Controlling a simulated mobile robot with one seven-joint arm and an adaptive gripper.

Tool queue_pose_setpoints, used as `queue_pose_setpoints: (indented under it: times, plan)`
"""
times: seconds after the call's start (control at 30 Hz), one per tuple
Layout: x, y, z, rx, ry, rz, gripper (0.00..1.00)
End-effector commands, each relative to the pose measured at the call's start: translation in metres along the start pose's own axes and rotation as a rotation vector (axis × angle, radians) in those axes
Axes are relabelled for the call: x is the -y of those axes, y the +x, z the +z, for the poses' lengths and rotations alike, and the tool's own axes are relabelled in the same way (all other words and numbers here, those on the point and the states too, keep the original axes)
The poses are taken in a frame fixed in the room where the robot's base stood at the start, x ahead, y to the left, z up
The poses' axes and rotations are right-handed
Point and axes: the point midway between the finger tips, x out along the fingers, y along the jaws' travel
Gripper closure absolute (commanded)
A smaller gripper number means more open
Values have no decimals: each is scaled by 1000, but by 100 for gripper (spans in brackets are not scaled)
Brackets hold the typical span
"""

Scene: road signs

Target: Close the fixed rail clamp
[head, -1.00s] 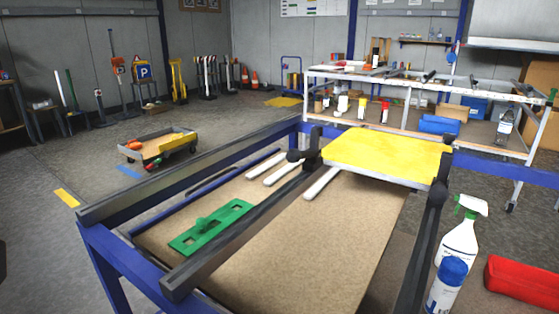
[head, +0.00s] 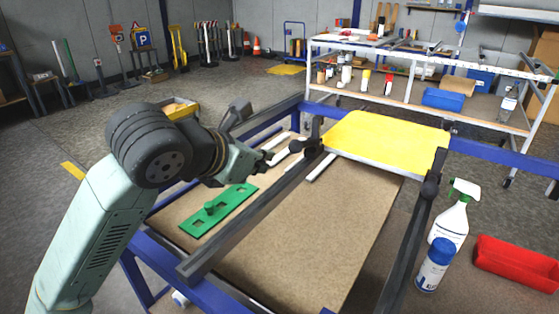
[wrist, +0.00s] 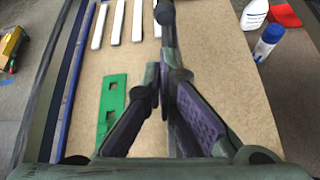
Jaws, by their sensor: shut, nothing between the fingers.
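A dark clamp with a round black knob (head: 297,146) sits on the middle rail (head: 250,215), at the left corner of a yellow panel (head: 385,135). A second dark clamp with a knob (head: 430,188) is on the right rail, at the panel's right corner. I cannot tell which of them is called fixed. My gripper (head: 284,154) is shut and empty, with its tips close to the left clamp's knob; touching or apart is unclear. In the wrist view my fingers (wrist: 160,75) come together over the rail, and the black knob (wrist: 165,12) is just beyond them.
A green plate with a handle (head: 217,209) and several white strips (head: 321,167) lie on the brown board (head: 300,235). A spray bottle (head: 452,215), a blue-capped can (head: 434,265) and a red bin (head: 515,262) stand at the right.

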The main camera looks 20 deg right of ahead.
Motion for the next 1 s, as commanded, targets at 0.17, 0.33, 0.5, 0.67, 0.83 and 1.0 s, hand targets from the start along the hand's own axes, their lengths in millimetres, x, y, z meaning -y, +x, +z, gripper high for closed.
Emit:
queue_pose_setpoints:
  times: [0.17, 0.33, 0.5, 0.67, 0.83, 1.0]
  plan:
    - [1, 17, 2, 0, -1, -5, 100]
    - [2, 48, 3, 1, -2, -8, 100]
    - [1, 77, 2, 1, -2, -6, 100]
    - [1, 93, 2, 2, 0, -3, 100]
    - [1, 99, 1, 2, 0, -3, 100]
    - [1, 99, 1, 2, 0, -2, 100]
